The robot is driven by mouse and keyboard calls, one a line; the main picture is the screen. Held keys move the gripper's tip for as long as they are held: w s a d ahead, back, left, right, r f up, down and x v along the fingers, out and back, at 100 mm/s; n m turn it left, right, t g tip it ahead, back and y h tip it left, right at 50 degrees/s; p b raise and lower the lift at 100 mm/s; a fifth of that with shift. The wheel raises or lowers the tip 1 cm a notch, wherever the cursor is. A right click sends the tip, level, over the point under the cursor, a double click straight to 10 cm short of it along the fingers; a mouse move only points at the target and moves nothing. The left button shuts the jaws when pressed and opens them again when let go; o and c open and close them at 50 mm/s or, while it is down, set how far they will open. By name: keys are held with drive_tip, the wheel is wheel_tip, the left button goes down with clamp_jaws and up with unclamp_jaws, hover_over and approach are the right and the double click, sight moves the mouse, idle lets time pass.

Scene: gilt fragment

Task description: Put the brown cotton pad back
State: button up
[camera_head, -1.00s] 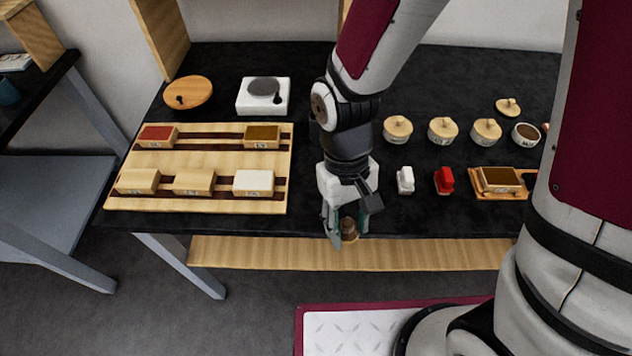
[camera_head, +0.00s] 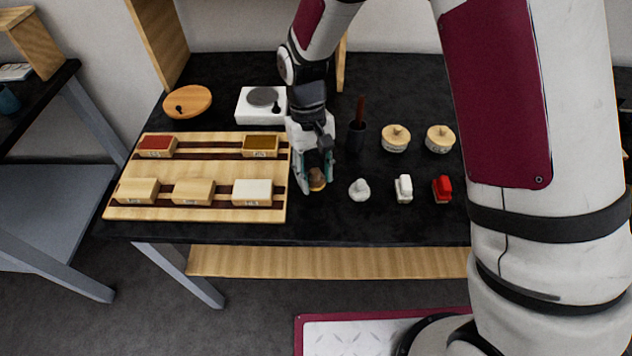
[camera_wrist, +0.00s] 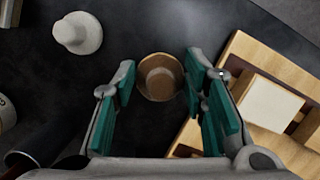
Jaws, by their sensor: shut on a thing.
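My gripper (camera_head: 316,176) is shut on the brown cotton pad (camera_head: 317,181), a small round piece with a brown knob and paler rim. In the wrist view the pad (camera_wrist: 160,77) sits between the teal fingertips. It is low at the table, just right of the wooden tray; I cannot tell whether it touches the tabletop. A white pad (camera_head: 360,189) with a knob stands to its right; it also shows in the wrist view (camera_wrist: 77,33). Further right are a white stamp-like piece (camera_head: 404,188) and a red one (camera_head: 442,189).
The wooden tray (camera_head: 212,171) holds several small boxes. Behind are a round wooden lid (camera_head: 188,101), a white device (camera_head: 261,105) and a dark cup (camera_head: 357,137) with a brown stick. Lidded pots (camera_head: 396,138) stand right. The front table strip (camera_head: 340,230) is clear.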

sight(316, 184)
drive_tip(key=shift+w+x, duration=0.2)
drive_tip(key=shift+x, duration=1.35)
drive_tip(key=shift+a+f, duration=0.1)
drive_tip(key=shift+f, duration=0.1)
drive_tip(key=o, duration=1.1)
